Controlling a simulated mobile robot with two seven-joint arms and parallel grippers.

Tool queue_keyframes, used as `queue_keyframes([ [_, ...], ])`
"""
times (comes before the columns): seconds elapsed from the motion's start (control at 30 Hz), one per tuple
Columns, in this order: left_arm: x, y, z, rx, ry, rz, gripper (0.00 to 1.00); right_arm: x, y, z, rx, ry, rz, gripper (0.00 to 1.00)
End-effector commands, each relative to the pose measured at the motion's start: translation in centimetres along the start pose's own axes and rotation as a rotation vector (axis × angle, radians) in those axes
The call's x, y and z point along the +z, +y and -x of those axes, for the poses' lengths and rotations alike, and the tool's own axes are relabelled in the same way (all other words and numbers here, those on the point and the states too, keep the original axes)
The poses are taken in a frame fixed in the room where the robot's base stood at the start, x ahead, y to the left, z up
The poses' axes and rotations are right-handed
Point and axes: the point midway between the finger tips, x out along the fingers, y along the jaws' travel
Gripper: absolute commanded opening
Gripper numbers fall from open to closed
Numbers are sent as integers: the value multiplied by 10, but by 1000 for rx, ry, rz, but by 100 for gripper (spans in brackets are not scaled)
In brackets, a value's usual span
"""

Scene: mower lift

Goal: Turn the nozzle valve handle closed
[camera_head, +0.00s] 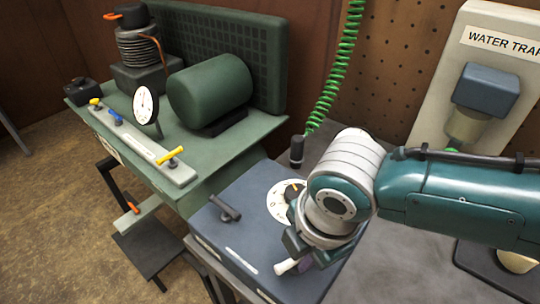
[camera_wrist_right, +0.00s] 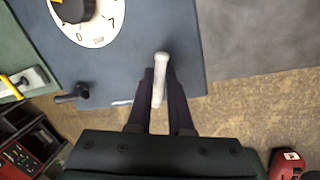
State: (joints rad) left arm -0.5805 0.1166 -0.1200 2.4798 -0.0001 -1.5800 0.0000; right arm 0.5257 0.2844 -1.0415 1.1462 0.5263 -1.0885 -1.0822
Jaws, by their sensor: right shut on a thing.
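A white handle (camera_head: 285,266) sticks out at the right front of the blue-grey box (camera_head: 245,245). My right gripper (camera_head: 308,262) is low over that part of the box. In the wrist view, the same white handle (camera_wrist_right: 159,82) lies between the two dark fingers of my right gripper (camera_wrist_right: 160,90), which is shut on it. No label shows on this handle, and its base is mostly hidden by my gripper in the head view. My left gripper is in neither view.
A dial (camera_head: 282,203) and a black lever (camera_head: 225,208) are on the box top, close to my right wrist. A green compressor bench (camera_head: 215,145) with yellow and blue valve handles stands left. A green coiled hose (camera_head: 345,50) hangs behind. A water trap panel (camera_head: 440,95) stands right.

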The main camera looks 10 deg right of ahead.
Motion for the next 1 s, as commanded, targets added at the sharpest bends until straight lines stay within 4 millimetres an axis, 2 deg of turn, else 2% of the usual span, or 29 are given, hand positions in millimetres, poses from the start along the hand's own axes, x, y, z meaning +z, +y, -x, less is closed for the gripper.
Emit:
queue_keyframes([
  [0.4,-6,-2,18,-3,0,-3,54,-3,-2,2,-2,-76,-387,0],
  [1.0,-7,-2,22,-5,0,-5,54,-6,-3,1,-2,-185,-925,0],
])
